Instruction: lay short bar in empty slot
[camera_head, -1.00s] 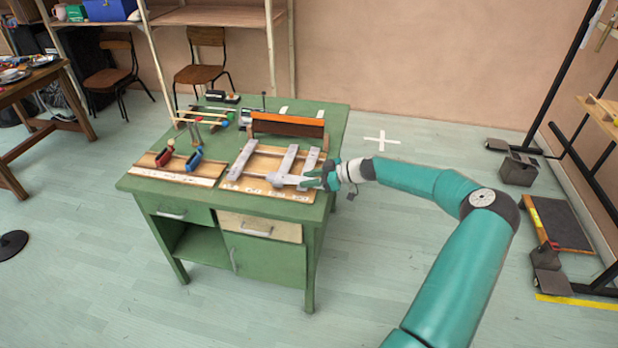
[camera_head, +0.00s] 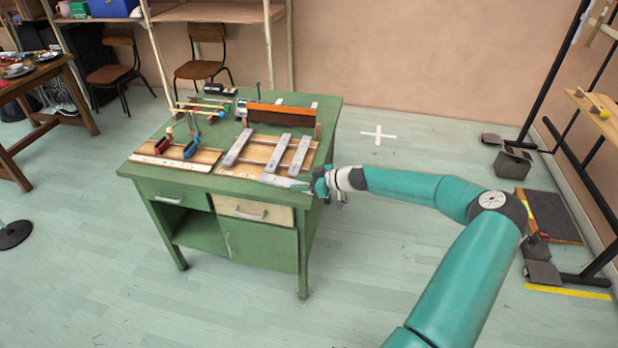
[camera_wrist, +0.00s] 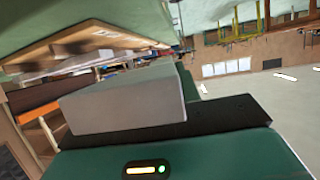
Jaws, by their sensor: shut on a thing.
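My gripper (camera_head: 311,184) is shut on the short grey bar (camera_head: 286,181), beside the front right corner of the green desk. The bar points left across the front edge of the wooden bar frame (camera_head: 250,172). In the wrist view the held bar (camera_wrist: 125,103) shows as a pale grey block against a dark finger. Three grey bars lie on the frame: a left one (camera_head: 237,148), a middle one (camera_head: 278,152) and a right one (camera_head: 299,154). A wider empty slot shows between the left and middle bars. Whether the held bar touches the frame cannot be told.
An orange-brown wooden beam (camera_head: 282,116) stands behind the frame. A wooden board (camera_head: 178,163) with a red and a blue item lies left of it. Thin rods and small things crowd the desk's back left.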

